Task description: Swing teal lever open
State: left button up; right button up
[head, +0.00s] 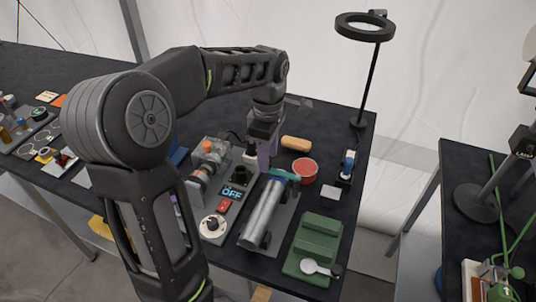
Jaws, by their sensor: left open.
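The teal lever (284,176) lies at the far end of a silver cylinder (265,212) on a grey base plate. My left arm reaches over the table, and my left gripper (264,156) points down just behind and left of the lever. It is open, and no object shows between its fingers. It looks close to the lever, but I cannot tell whether they touch. The fingertips are partly hidden behind the lever and cylinder end. My right gripper is not in view.
A red-topped round tin (304,169) and a tan block (296,143) stand right of and behind the lever. A green block (318,240) with a white spoon-like tool is at front right. A ring lamp (364,26) rises behind. A dial (212,226) and a clear device (208,160) are left.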

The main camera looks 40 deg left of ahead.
pick_arm(q)
jog(key=shift+f, duration=0.35)
grip_shut()
dwell(1.2)
